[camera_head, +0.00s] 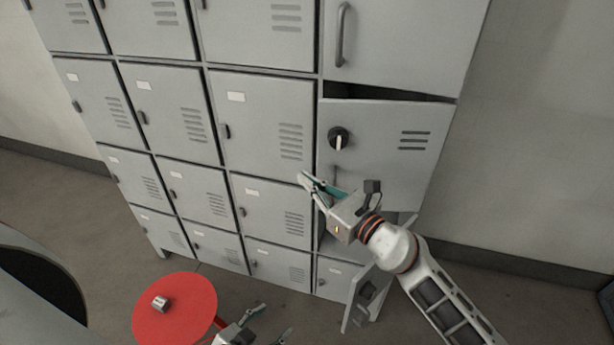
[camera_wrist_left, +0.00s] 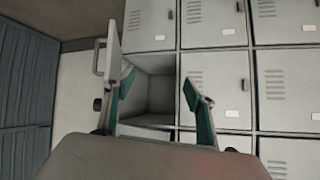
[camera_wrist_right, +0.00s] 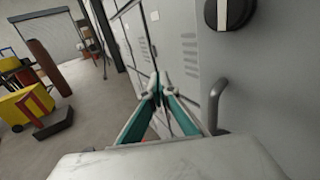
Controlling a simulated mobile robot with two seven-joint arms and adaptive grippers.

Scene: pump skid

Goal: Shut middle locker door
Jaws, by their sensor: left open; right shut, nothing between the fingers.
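The middle locker door (camera_head: 385,155) in the right column is grey, with a black knob (camera_head: 338,138) and vent slots. It stands slightly ajar, with a dark gap along its top edge. My right gripper (camera_head: 307,178) is shut and empty, in front of the door's lower left. The right wrist view shows the door face (camera_wrist_right: 280,85) close on the right, with its knob (camera_wrist_right: 230,12) and bar handle (camera_wrist_right: 217,105); the fingertips are left of the handle. My left gripper (camera_head: 275,319) is open and empty, low in front of the lockers.
Below, another door (camera_head: 362,300) in the right column hangs open; an open compartment (camera_wrist_left: 152,90) shows in the left wrist view. A red round stool or table (camera_head: 185,315) with a small metal cylinder (camera_head: 160,302) stands at lower left. A yellow cart (camera_wrist_right: 25,115) is farther off.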

